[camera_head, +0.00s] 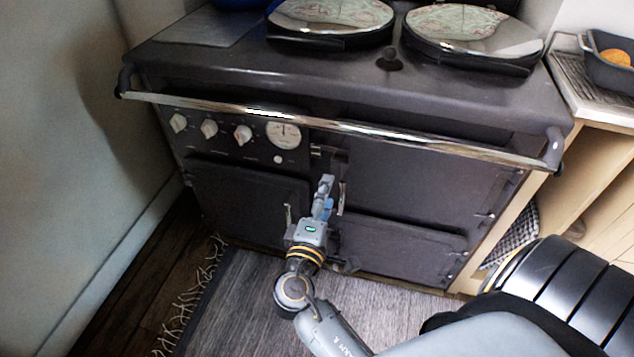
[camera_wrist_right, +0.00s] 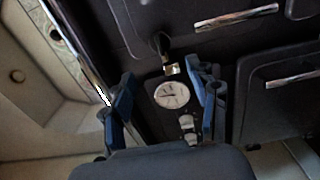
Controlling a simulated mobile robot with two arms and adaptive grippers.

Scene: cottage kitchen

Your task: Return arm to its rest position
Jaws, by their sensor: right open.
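My right gripper (camera_head: 324,192) is in front of the dark range cooker (camera_head: 420,185), near the gap between its left and right doors. It points at the cooker front and holds nothing that I can see. In the right wrist view its two blue-grey fingers (camera_wrist_right: 162,100) are spread apart. The round white dial (camera_wrist_right: 172,95) of the cooker shows between them. The same dial (camera_head: 283,134) is up and left of the gripper in the head view. My left gripper is not in view.
A chrome rail (camera_head: 330,127) runs along the cooker's front edge. Two round lids (camera_head: 472,32) sit on top. A dark basket (camera_head: 607,72) with an orange item stands on the right counter. A wall (camera_head: 60,150) is at left. A grey rug (camera_head: 235,300) lies on the floor.

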